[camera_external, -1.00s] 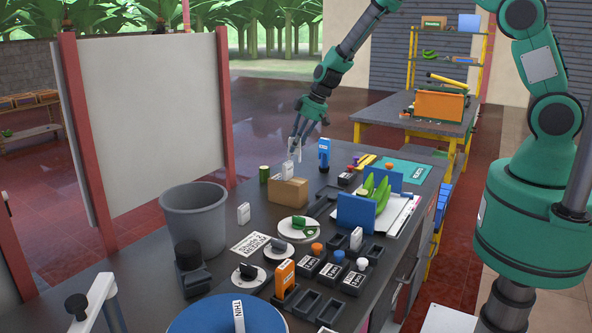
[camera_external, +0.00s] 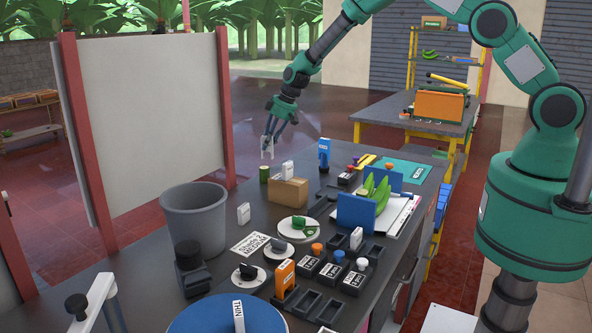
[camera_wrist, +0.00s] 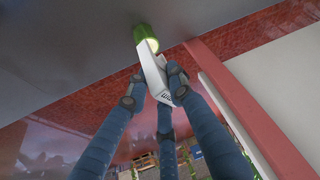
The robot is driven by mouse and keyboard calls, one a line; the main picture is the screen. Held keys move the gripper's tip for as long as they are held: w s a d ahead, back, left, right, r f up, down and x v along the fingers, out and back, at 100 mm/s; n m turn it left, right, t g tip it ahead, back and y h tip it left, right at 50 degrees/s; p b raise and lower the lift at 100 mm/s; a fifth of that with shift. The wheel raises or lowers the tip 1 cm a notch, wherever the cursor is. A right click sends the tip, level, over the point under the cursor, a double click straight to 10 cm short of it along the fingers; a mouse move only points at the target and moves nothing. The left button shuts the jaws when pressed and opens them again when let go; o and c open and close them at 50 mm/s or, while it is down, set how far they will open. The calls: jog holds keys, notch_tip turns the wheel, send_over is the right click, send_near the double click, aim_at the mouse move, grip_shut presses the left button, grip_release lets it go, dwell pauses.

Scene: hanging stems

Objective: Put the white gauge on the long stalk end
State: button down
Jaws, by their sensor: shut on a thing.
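My gripper (camera_external: 268,146) is shut on a white gauge (camera_wrist: 152,74) and holds it in the air above the far left of the bench. The gauge is a flat white piece with dark lettering, partly hidden by the fingers; it also shows small in the external view (camera_external: 267,154). A short green stalk end (camera_wrist: 146,36) with a pale cut face is just beyond the gauge in the wrist view. In the external view the green stalk end (camera_external: 264,174) stands on the bench below my gripper. Whether gauge and stalk touch is unclear, but they look apart in the external view.
A cardboard box (camera_external: 288,192) with a white block (camera_external: 288,170) stands right of the stalk end. A blue bottle-like block (camera_external: 324,154) is further right. A grey bin (camera_external: 194,215) stands nearer. A green bunch (camera_external: 376,190) sits between blue blocks.

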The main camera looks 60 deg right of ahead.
jog(key=shift+w, duration=1)
jog(key=shift+f, duration=0.15)
jog(key=shift+f+p, duration=0.3)
jog(key=shift+f, duration=1.35)
jog(key=shift+f, duration=0.15)
jog(key=c, duration=1.5)
grip_release()
jog(key=shift+c, duration=0.2)
jog(key=shift+s+d+r, duration=0.1)
jog(key=shift+r, duration=0.5)
jog(key=v, duration=1.1)
jog(key=shift+b, duration=0.4)
